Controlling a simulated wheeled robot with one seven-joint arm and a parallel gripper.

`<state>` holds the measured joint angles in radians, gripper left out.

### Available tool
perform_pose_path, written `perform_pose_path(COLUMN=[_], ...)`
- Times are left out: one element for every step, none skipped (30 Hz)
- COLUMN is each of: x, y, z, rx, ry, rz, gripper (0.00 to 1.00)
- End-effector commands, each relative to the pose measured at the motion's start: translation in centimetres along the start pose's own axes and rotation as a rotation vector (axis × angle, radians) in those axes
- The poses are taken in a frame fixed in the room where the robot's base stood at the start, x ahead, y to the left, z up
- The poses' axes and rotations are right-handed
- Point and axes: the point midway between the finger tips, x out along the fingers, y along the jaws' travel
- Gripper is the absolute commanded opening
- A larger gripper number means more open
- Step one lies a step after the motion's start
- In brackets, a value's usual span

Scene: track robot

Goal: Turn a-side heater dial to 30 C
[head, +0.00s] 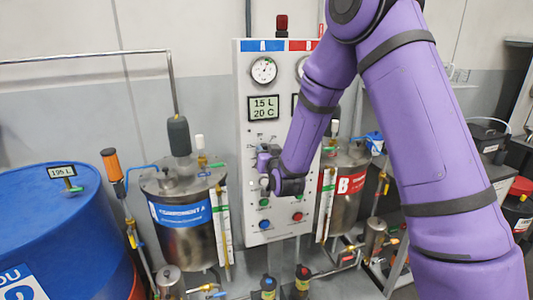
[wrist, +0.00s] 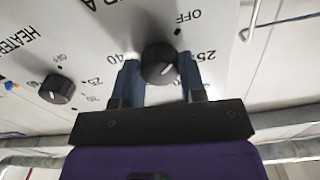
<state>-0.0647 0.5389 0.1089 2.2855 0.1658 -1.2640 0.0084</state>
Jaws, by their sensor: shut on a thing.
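In the wrist view, a black round dial (wrist: 160,63) on the white panel sits between the two blue fingers of my gripper (wrist: 159,78), which is shut on it. The lettering above is tilted and cut off, ending in A. OFF and 25 show to the dial's right, and 40 to its left; the mark between is hidden by the gripper. A short white line shows on the dial's face, seeming to point towards the 25 side. In the head view, my gripper (head: 268,170) is at the panel (head: 247,180) under the A display (head: 264,107), which reads 15 L, 20 C.
A second heater dial (wrist: 57,90) is left of the held one in the wrist view. In the head view, green button (head: 264,202) and red button (head: 297,216) lie below my gripper. Steel tanks A (head: 185,240) and B (head: 342,210) flank the panel.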

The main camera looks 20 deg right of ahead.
Motion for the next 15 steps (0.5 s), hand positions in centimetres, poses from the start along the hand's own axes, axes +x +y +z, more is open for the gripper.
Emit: perform_pose_path(x=[0.00,0.00,0.00,0.00,0.00,0.00,0.00,0.00,0.00,0.00,0.00,0.00,0.00,0.00,0.01], y=[0.07,0.07,0.06,0.06,0.07,0.07,0.07,0.08,0.08,0.09,0.08,0.06,0.07,0.09,0.10], z=[0.00,0.00,0.00,0.00,0.00,0.00,0.00,0.00,0.00,0.00,0.00,0.00,0.00,0.00,0.00], rx=[0.030,0.053,0.085,0.111,0.136,0.173,0.201,0.230,0.268,0.297,0.326,0.364,0.393,0.421,0.459], ry=[0.000,0.000,0.000,0.000,0.000,0.000,0.000,0.000,0.000,0.000,0.000,0.000,0.000,0.000,0.000], rz=[0.001,0.001,0.001,0.001,0.001,0.001,0.001,0.001,0.001,0.001,0.001,0.001,0.001,0.001,0.002], gripper=[0.14,0.14,0.14,0.14,0.14,0.14,0.14,0.14,0.14,0.14,0.14,0.14,0.14,0.14,0.14])
